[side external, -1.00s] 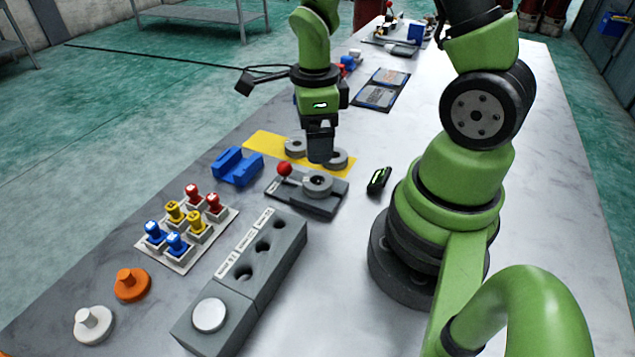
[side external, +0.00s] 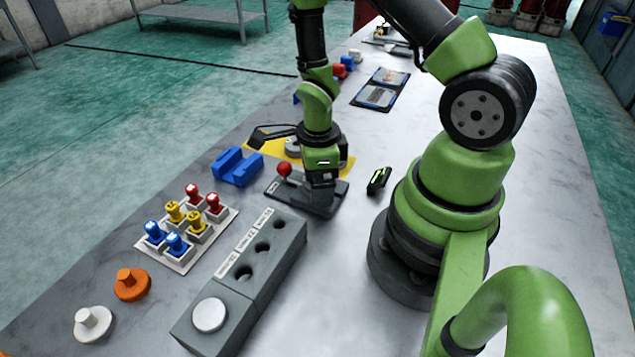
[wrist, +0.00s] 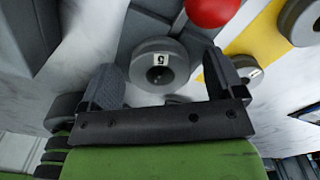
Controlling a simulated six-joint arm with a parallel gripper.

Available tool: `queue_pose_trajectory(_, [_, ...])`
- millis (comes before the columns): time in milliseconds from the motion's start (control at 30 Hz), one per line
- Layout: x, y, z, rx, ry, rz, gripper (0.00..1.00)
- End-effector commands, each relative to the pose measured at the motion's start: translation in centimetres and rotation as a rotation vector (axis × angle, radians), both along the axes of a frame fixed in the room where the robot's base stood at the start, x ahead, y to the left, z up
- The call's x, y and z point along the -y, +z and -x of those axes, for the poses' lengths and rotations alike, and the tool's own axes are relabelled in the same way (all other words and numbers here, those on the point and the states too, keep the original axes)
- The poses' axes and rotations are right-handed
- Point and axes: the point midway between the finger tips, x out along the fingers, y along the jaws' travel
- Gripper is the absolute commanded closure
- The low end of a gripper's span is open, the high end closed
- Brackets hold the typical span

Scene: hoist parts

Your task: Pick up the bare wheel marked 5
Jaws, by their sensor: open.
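The wheel marked 5 (wrist: 160,60) is a grey ring with a dark centre hole and a white label reading 5. In the wrist view it lies on the dark grey fixture (wrist: 143,27), just beyond and between my fingertips. My gripper (wrist: 172,75) is open, with one finger on each side of the wheel; I cannot tell whether they touch it. In the side view my gripper (side external: 318,192) is low over the dark fixture (side external: 278,188) with the red knob (side external: 284,169), and it hides the wheel there.
A yellow mat (side external: 272,146) with another grey wheel (side external: 293,147) lies behind. A blue cradle (side external: 237,167), a tray of coloured stamp-like pieces (side external: 205,245) and a grey block with holes (side external: 262,262) stand nearby. A small black-and-green device (side external: 378,181) lies to the right.

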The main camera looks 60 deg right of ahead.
Motion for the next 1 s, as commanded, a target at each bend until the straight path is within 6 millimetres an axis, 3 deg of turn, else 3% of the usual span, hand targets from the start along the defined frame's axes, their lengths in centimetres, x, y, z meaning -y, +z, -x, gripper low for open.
queue_pose_trajectory(167, [0.0,0.0,0.0,0.001,0.000,0.001,0.14])
queue_pose_trajectory(400, [0.0,0.0,0.0,0.000,0.000,0.000,0.70])
queue_pose_trajectory(467, [0.0,0.0,0.0,0.001,0.000,0.000,0.81])
queue_pose_trajectory(767, [0.0,0.4,-0.1,0.003,0.001,0.001,0.81])
queue_pose_trajectory(1000, [0.0,2.5,-0.1,0.007,0.000,0.001,0.81])
